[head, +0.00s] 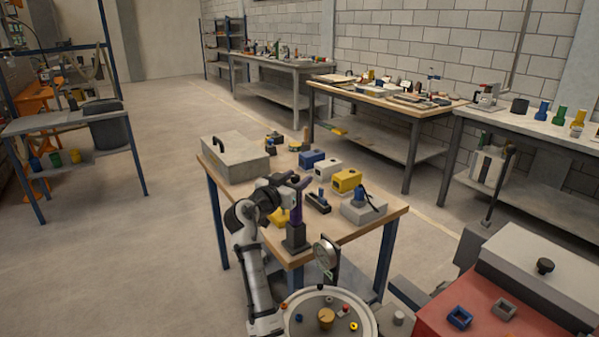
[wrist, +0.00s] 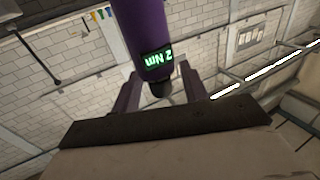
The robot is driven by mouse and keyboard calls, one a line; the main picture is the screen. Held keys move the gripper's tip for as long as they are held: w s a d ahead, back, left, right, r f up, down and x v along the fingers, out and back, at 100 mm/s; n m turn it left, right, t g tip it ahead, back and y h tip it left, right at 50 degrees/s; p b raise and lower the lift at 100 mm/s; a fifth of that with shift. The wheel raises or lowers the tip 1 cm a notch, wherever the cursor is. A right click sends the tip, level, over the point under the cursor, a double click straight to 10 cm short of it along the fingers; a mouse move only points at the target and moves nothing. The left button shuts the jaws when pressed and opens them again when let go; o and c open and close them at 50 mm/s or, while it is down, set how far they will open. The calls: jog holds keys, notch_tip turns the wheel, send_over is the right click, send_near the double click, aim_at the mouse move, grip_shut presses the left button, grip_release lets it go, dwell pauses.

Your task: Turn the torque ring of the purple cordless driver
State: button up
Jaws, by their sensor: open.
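The purple cordless driver (head: 297,208) stands upright on a dark grey base near the front edge of the wooden table. In the wrist view its purple body (wrist: 141,28) comes in from the top, with a lit green display reading 2 Nm, upside down. A dark collar (wrist: 160,88) is at the end of the body in that view. My gripper (wrist: 162,88) is open, with one finger on each side of the dark collar. I cannot tell whether either finger touches it. In the head view my gripper (head: 291,184) is at the driver's upper part and partly hides it.
The wooden table (head: 374,226) also holds a grey case (head: 236,160), a blue box (head: 311,158), a yellow box (head: 347,180) and a grey block with a blue knob (head: 363,208). A round sandbed tray (head: 303,325) is in front. Open floor lies to the left.

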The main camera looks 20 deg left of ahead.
jog(key=shift+x, duration=0.95)
grip_shut()
